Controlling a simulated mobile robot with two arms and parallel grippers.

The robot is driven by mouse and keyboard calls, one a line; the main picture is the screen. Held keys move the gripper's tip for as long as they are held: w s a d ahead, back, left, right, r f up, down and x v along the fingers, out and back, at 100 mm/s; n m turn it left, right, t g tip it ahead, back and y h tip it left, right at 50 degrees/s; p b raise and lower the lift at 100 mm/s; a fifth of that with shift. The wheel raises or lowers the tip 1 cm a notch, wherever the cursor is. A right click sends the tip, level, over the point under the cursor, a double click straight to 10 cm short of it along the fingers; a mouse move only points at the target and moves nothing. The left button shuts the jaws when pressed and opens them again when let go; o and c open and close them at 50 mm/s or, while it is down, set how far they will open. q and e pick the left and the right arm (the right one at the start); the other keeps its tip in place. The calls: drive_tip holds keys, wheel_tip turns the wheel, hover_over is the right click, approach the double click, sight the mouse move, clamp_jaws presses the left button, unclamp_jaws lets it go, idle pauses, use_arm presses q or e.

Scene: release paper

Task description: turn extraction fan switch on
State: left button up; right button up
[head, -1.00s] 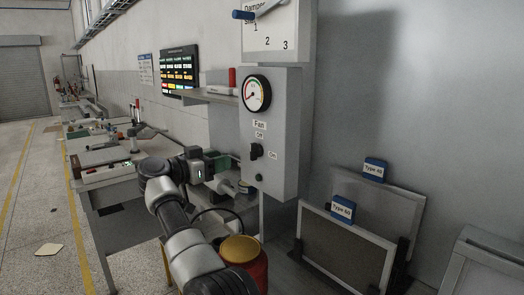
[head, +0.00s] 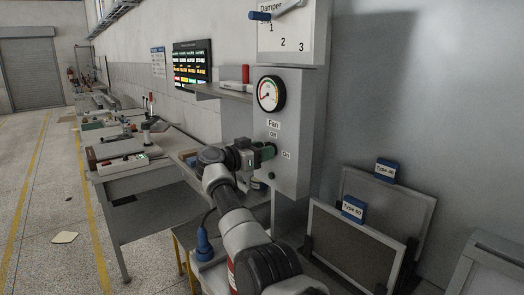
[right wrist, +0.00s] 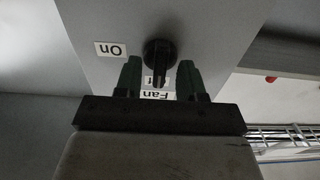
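The fan switch is a black rotary knob (right wrist: 159,55) on the grey control box (head: 288,180). In the right wrist view its handle points at the partly covered "Off" label, with the "On" label (right wrist: 111,50) off to one side. My right gripper (head: 268,151) is at the front of the box and hides the knob in the head view. In the right wrist view its two green fingers (right wrist: 159,77) are apart, one on each side of the knob's handle. I cannot tell whether they touch it. My left gripper is not in view.
A round gauge (head: 270,93) sits above the switch, and a damper panel (head: 290,32) with a blue-handled lever is above that. A shelf (head: 220,92) juts out to the left. Framed filter panels (head: 352,250) lean at the lower right.

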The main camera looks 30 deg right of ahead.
clamp_jaws()
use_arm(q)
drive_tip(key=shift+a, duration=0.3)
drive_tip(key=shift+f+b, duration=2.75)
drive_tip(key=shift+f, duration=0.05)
use_arm(e)
drive_tip(key=shift+s+f+m, duration=0.15)
drive_tip(key=shift+m, duration=4.3)
drive_tip(key=shift+s+f+m, duration=0.1)
drive_tip(key=shift+f+m, duration=0.05)
drive_tip(key=shift+m, duration=4.3)
unclamp_jaws()
drive_tip(key=shift+a, duration=0.1)
